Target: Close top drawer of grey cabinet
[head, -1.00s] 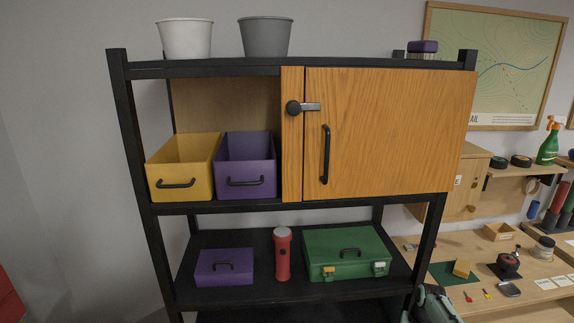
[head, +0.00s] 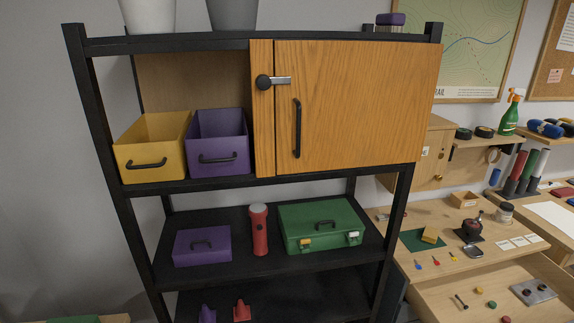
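I cannot make out a grey cabinet or its top drawer in the head view. A black shelf rack (head: 88,110) fills the left and middle, with a shut wooden door (head: 355,110) on its upper level. At the lower right, a light wooden surface (head: 430,302) juts out below the workbench top; it may be an open drawer, but I cannot tell. Neither of my grippers is in view.
A yellow bin (head: 150,160) and a purple bin (head: 222,160) stand left of the door. Below are a purple box (head: 202,258), a red flashlight (head: 259,232) and a green case (head: 320,218). A workbench (head: 400,246) with small items stands right.

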